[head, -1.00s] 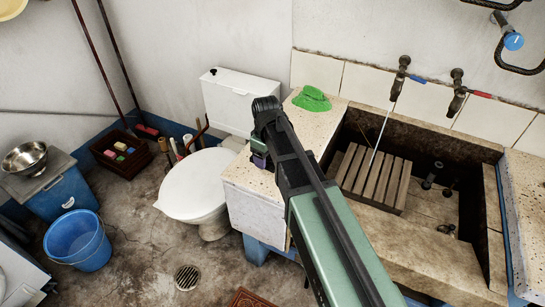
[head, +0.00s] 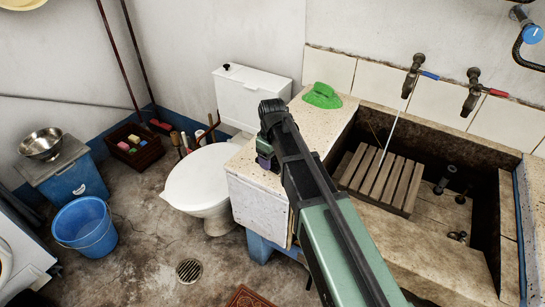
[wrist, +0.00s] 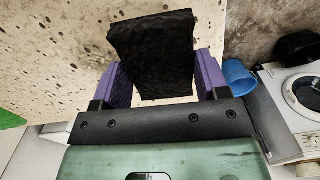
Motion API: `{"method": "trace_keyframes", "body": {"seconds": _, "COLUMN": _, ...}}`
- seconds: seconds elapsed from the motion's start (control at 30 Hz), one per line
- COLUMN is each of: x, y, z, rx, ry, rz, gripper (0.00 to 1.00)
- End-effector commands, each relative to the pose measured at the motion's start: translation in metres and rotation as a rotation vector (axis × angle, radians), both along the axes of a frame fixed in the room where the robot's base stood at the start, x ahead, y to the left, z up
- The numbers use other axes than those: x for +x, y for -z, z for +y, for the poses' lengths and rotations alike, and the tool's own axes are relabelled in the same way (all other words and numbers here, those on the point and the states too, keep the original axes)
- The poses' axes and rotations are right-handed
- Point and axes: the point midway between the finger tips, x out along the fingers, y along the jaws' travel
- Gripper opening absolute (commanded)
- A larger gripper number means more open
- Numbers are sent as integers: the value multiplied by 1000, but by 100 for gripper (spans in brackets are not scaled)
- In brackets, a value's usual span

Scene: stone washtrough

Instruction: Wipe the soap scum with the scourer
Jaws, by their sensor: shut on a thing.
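My gripper (wrist: 157,72) has purple fingers on either side of a black, rough-faced block, the scourer (wrist: 152,45), and is shut on it. In the head view my gripper (head: 264,162) is over the left part of the pale speckled stone counter (head: 262,182), beside the trough; my arm hides the scourer there. The wrist view shows the scourer over the spotted stone top (wrist: 55,60), near its edge; I cannot tell whether it touches. I cannot tell soap scum from the brown spotting on the stone.
A green handled thing (head: 322,96) lies on the counter's back part. The trough (head: 465,158) on the right holds a slatted wooden board (head: 385,180), under two taps (head: 413,74). A toilet (head: 200,180) stands close left; a blue bucket (head: 84,230) is on the floor.

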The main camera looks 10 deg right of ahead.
Motion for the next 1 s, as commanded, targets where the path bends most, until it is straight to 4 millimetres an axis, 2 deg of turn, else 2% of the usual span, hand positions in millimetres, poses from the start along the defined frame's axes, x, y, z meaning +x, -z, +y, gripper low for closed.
{"method": "trace_keyframes", "body": {"seconds": 0.03, "x": 0, "y": 10, "z": 0, "rx": 0, "ry": 0, "rz": 0, "gripper": 49}}
{"method": "trace_keyframes", "body": {"seconds": 0.23, "x": 0, "y": 27, "z": 0, "rx": 0, "ry": 0, "rz": 0, "gripper": 49}}
{"method": "trace_keyframes", "body": {"seconds": 0.33, "x": 8, "y": 22, "z": -4, "rx": 0, "ry": -1, "rz": 0, "gripper": 49}}
{"method": "trace_keyframes", "body": {"seconds": 1.0, "x": 54, "y": 22, "z": -33, "rx": 0, "ry": -17, "rz": 0, "gripper": 49}}
